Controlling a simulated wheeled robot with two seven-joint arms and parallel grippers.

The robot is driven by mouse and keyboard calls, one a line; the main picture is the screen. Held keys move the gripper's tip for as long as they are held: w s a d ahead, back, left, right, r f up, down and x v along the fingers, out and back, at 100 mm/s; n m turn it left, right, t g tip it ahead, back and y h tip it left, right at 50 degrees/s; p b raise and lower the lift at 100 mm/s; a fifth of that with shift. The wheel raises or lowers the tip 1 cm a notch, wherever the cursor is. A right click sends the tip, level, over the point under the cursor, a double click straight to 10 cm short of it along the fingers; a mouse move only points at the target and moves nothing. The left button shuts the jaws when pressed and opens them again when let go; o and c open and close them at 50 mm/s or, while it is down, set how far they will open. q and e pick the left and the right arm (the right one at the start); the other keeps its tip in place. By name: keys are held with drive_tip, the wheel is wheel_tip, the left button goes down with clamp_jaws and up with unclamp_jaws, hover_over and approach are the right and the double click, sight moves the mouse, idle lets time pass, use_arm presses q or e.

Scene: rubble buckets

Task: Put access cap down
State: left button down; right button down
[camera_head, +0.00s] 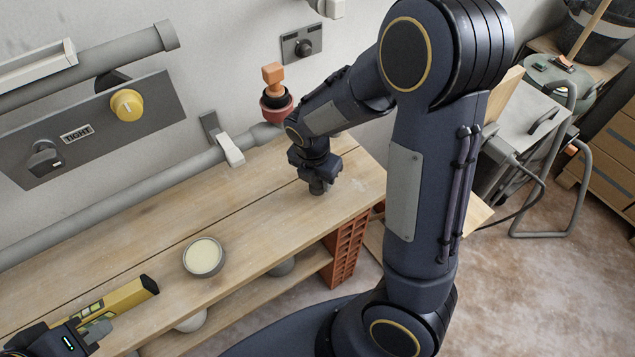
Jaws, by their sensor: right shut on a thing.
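My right gripper (316,178) is shut on a small dark grey round piece (318,188), which may be the access cap. It points down over the right part of the wooden bench (250,205); whether the piece touches the bench I cannot tell. My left gripper (90,332) is at the bottom left corner, against a yellow and black tool (125,296); its fingers are too unclear to tell whether they grip it. A pipe fitting with a dark red collar (277,108) and an orange block (273,75) stands behind my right gripper.
A round tin with pale contents (204,256) sits on the bench's front part. A grey pipe (120,208) runs along the wall, below a panel with a yellow knob (127,105). The middle of the bench is clear. A metal case (520,125) stands at the right.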

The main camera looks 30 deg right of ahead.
drive_tip(key=shift+f, duration=0.75)
drive_tip(key=shift+f, duration=0.25)
drive_tip(key=c, duration=0.9)
unclamp_jaws()
drive_tip(key=shift+r, duration=0.1)
drive_tip(key=shift+c, duration=0.2)
